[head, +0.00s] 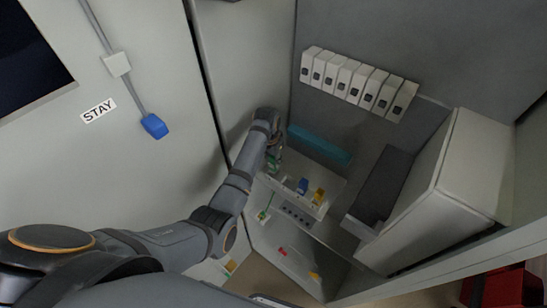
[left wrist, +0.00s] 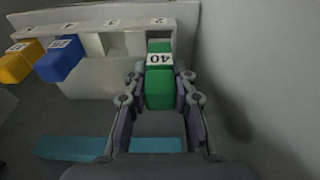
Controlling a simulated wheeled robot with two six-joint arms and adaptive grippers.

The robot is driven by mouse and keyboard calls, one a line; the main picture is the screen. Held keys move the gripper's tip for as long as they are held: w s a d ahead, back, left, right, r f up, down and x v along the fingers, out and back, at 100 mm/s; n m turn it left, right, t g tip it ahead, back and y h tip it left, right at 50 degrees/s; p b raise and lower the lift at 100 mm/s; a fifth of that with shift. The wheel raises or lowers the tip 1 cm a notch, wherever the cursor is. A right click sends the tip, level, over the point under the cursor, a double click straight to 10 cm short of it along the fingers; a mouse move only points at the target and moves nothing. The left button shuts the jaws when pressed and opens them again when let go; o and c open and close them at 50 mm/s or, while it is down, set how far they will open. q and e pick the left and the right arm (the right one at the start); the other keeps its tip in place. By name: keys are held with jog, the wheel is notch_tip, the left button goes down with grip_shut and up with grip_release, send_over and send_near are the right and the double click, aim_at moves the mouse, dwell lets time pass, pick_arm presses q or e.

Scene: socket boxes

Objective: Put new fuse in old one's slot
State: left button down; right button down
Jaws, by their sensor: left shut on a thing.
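A green fuse (left wrist: 160,88) marked 40 is between the fingers of my left gripper (left wrist: 160,100), which is shut on it. It also shows in the head view (head: 273,163), partly covered by the gripper (head: 274,150). Its far end meets the white fuse holder (left wrist: 95,82) at the slot at one end of the row; I cannot tell how deep it sits. A blue fuse (left wrist: 60,60) and a yellow fuse (left wrist: 20,62) stand in other slots. A slot between the blue and green fuses looks empty. My right gripper is not in view.
A teal bar (head: 320,145) runs along the back wall behind the holder. White breakers (head: 357,80) line the wall above. A white box (head: 440,195) stands at right. The cabinet's side wall (left wrist: 250,80) is close to the gripper. Small coloured pieces, one red (head: 282,252), lie lower down.

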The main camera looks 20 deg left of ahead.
pick_arm(q)
jog(key=shift+s+r, duration=0.1)
dwell(0.6)
jog(key=shift+f, duration=0.25)
jog(key=shift+f, duration=0.65)
jog(key=shift+f, duration=0.1)
jog(key=shift+f, duration=0.45)
jog(key=shift+f, duration=0.45)
jog(key=c, duration=1)
grip_release()
